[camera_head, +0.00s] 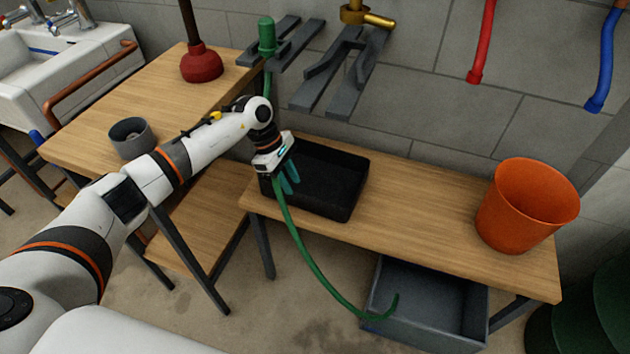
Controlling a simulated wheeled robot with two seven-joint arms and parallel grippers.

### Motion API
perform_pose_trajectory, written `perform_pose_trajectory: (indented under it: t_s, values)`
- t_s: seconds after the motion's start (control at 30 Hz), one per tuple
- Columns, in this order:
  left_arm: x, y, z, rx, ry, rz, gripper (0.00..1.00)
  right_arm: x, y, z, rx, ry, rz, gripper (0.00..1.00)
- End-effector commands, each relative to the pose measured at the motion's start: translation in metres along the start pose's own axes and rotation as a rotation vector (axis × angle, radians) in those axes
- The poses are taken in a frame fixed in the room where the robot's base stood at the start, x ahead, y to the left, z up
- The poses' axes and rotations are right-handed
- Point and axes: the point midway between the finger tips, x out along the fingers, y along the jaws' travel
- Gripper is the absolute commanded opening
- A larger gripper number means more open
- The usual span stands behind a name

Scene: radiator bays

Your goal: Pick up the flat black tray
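The flat black tray (330,182) lies on the lower wooden bench, towards its left end. It is a shallow, empty-looking rectangular tray with raised walls. My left gripper (289,181) is over the tray's left part, with its teal fingers pointing down. The gripper and wrist hide the tray's left edge in part. My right gripper is not in the view.
An orange bucket (526,205) stands at the bench's right end. The higher table holds a plunger (201,64) and a grey ring (131,138). Grey brackets (340,70) jut out above the tray.

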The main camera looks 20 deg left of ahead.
Motion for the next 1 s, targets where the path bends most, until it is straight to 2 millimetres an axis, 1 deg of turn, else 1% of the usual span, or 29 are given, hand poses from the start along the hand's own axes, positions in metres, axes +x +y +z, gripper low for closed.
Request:
perform_pose_trajectory:
  t_s: [0.03, 0.27, 0.4, 0.5, 0.6, 0.8, 0.83, 1.0]
  values:
    - [0.011, 0.001, -0.001, 0.0, 0.003, 0.003, 0.29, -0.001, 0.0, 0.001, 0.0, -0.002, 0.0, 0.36]
    - [0.034, -0.001, -0.003, -0.001, 0.005, 0.002, 0.29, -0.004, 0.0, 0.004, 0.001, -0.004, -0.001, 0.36]
    - [0.057, -0.005, -0.006, -0.001, 0.005, 0.002, 0.29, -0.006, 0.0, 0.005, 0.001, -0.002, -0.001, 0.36]
    - [0.068, -0.004, -0.004, -0.002, 0.004, 0.002, 0.29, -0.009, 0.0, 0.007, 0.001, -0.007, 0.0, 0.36]
    - [0.073, -0.005, -0.005, -0.001, 0.004, 0.0, 0.29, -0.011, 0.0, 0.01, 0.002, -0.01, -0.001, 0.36]
    - [0.074, -0.005, -0.005, 0.0, 0.003, -0.001, 0.29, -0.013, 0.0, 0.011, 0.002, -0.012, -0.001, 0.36]
    - [0.073, -0.005, -0.005, -0.001, 0.003, -0.001, 0.27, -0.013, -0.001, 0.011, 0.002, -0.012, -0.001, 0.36]
    - [0.073, -0.005, -0.005, -0.001, 0.003, -0.001, 0.0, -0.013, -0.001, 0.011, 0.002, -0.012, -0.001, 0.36]
